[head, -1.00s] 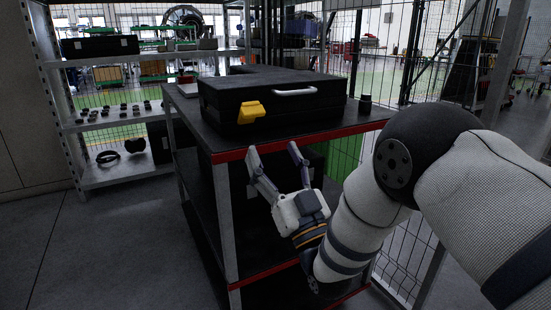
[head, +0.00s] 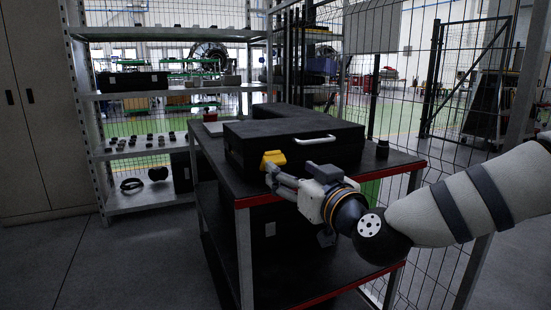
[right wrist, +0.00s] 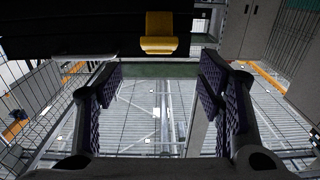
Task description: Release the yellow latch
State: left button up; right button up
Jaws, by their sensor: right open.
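The yellow latch (head: 273,160) is on the front face of a black case (head: 345,148), near its left end. The case lies on the top of a dark cart with a red front edge. My right gripper (head: 268,172) is open, with its fingers just below the latch in the head view. In the right wrist view the latch (right wrist: 159,34) shows at the top centre, beyond and between the two open fingers (right wrist: 158,95). Nothing is between the fingers. I cannot tell whether a fingertip touches the latch. My left gripper is not in view.
The case has a white handle (head: 315,139) right of the latch. A small black cylinder (head: 382,149) stands on the cart top (head: 405,162) at the right. A shelf rack (head: 150,201) stands behind at left, and wire fencing is behind the cart. Floor at left is clear.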

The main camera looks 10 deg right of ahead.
aim_at(276, 160)
jog(key=x, duration=0.8)
jog(key=shift+w+f+b, duration=0.1)
jog(key=shift+f+b, duration=0.25)
jog(key=shift+b, duration=0.05)
jog(key=shift+w+a+r, duration=0.15)
jog(key=shift+w+a, duration=0.05)
jog(key=shift+w, duration=0.4)
jog(key=c, duration=1.2)
jog(key=shift+o, duration=0.2)
jog(key=f+t+b, duration=0.1)
jog(key=t+b, duration=0.1)
jog(key=b, duration=0.1)
jog(key=f+t+y+b, duration=0.1)
jog(key=f+t+b, duration=0.1)
jog(key=b, duration=0.1)
jog(key=shift+s+d+f+b, duration=0.15)
jog(key=shift+s+b, duration=0.35)
jog(key=shift+b, duration=0.2)
jog(key=shift+r+t+y, duration=0.3)
jog(key=shift+r, duration=0.2)
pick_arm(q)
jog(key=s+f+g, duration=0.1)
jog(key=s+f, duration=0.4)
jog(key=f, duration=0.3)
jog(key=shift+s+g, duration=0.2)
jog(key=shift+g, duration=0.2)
pick_arm(e)
jog(key=o, duration=1.2)
jog(key=shift+c, duration=0.2)
jog(key=shift+s, duration=0.1)
